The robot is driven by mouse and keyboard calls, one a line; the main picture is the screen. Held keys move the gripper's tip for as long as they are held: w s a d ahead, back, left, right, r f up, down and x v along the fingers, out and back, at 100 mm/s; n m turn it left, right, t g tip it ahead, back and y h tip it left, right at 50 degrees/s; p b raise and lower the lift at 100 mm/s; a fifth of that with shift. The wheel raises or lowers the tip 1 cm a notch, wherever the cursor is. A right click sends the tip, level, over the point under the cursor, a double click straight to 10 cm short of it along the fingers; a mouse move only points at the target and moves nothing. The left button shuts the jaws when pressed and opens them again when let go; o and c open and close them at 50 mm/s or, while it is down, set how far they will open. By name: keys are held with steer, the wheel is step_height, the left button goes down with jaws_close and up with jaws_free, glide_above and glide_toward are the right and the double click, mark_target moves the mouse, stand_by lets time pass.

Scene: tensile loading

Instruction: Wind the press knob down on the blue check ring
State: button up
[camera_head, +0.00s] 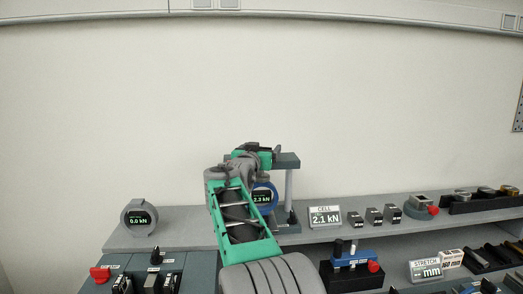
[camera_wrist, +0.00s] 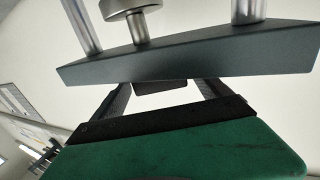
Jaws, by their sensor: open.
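The blue check ring (camera_head: 272,190) stands in the press, partly hidden behind my arm; its display reads 2.3 kN. The press has a dark crossbeam (camera_head: 287,161) on a pale column (camera_head: 289,187), and the beam also shows in the wrist view (camera_wrist: 190,57). My gripper (camera_head: 276,152) is at the top of the press, by the crossbeam. In the wrist view my gripper (camera_wrist: 163,88) is open, its dark fingers either side of a small dark block, apparently the press knob (camera_wrist: 160,87). A silver spindle with a round foot (camera_wrist: 130,8) is beyond the beam. Finger contact is unclear.
A grey ring gauge (camera_head: 139,218) reading 0.0 kN stands at the shelf's left. A CELL sign (camera_head: 325,216) reading 2.1 kN and several small blocks (camera_head: 373,216) stand right of the press. A blue clamp fixture (camera_head: 352,259) sits lower down. The wall above is clear.

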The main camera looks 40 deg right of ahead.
steer(key=b+v, duration=0.2)
steer(key=v, duration=0.6)
steer(key=shift+d, duration=0.1)
